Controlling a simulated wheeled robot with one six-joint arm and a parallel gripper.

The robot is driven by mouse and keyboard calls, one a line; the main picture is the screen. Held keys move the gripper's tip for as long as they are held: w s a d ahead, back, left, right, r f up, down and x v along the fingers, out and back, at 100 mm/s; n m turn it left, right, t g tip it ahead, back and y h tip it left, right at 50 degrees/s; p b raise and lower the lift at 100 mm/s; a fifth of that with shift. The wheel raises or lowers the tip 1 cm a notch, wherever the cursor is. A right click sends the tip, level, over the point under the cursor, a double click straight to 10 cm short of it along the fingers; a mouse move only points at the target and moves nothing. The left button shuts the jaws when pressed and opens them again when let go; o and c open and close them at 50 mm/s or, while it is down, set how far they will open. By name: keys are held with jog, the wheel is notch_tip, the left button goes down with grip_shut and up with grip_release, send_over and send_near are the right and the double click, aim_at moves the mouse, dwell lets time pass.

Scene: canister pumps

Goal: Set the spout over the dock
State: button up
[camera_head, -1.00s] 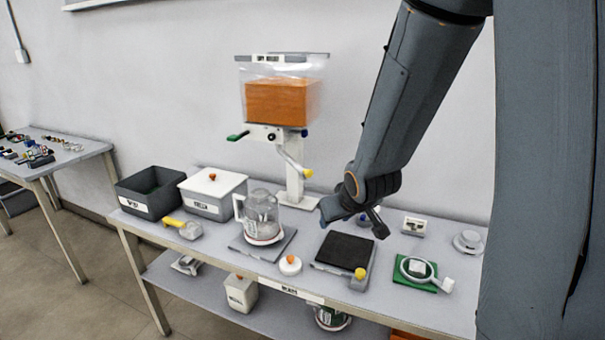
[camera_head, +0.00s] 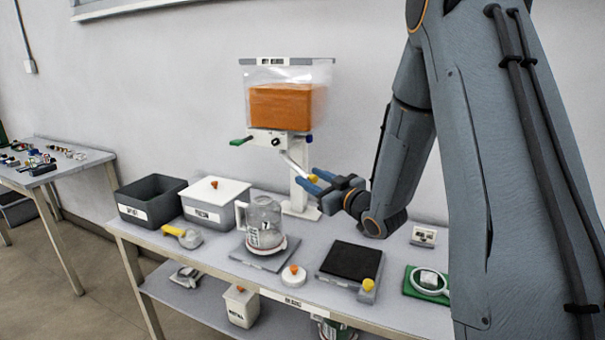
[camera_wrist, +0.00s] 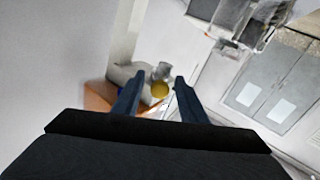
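The dispenser (camera_head: 287,105) has a clear hopper with orange contents on a white stand. Its white spout (camera_head: 296,164) slants down and right to a yellow knob (camera_head: 313,178). My gripper (camera_head: 308,179) reaches in from the right, its blue fingers at the knob. In the wrist view, my gripper (camera_wrist: 159,82) is open, with the yellow knob (camera_wrist: 160,90) between its fingers and gaps on both sides. Contact cannot be seen. A clear jug (camera_head: 264,222) stands on a grey plate (camera_head: 284,256) left of the spout's end. Which thing is the dock, I cannot tell.
A dark square pad (camera_head: 350,262) with a yellow knob lies right of the jug. A white lidded bin (camera_head: 215,190), a dark bin (camera_head: 150,207) and a yellow-handled scoop (camera_head: 183,236) are at left. A green mat (camera_head: 412,287) with a white ring is at right.

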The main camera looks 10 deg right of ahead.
aim_at(305, 175)
jog(key=shift+p+x, duration=0.4)
jog(key=shift+x, duration=1.95)
grip_shut()
